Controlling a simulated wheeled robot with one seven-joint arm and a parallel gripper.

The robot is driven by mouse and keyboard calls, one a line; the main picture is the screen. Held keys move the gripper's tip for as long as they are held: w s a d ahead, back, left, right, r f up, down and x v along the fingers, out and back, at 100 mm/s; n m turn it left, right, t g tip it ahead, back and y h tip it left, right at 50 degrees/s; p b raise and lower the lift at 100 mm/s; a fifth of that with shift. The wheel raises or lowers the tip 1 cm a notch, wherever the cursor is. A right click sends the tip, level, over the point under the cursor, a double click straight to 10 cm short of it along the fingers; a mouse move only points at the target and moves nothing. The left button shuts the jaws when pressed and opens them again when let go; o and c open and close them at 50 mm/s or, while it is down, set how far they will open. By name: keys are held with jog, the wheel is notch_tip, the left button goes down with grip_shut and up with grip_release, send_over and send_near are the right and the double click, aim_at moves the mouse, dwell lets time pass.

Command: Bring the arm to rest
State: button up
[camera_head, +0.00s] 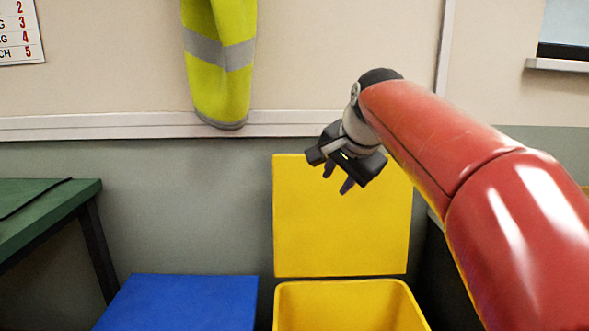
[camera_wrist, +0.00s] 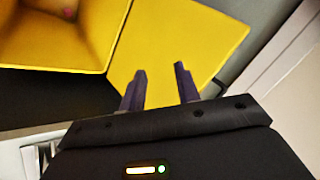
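My gripper (camera_head: 338,179) hangs in the air at the end of my red arm, in front of the raised yellow lid of a bin in the head view. In the wrist view my gripper (camera_wrist: 160,86) has its two dark fingers spread apart with nothing between them, so it is open and empty. The yellow lid (camera_wrist: 175,40) shows behind the fingers there. My arm is stretched out from the lower right of the head view, above and to the right of the bin.
The open yellow bin (camera_head: 350,305) stands at the bottom centre. A blue lid or box (camera_head: 182,303) is to its left. A green table (camera_head: 40,212) is at the far left. A hi-vis garment (camera_head: 222,80) hangs on the wall. In the wrist view a small pinkish thing (camera_wrist: 68,12) shows inside the bin.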

jog(key=s+d+f+n+g+h, duration=0.1)
jog(key=s+d+f+n, duration=0.2)
jog(key=s+f, duration=0.8)
jog(key=s+d+f+n, duration=0.2)
jog(key=s+f+n, duration=0.4)
jog(key=s+f, duration=0.5)
jog(key=s, duration=0.5)
jog(key=shift+d+g+h, duration=0.4)
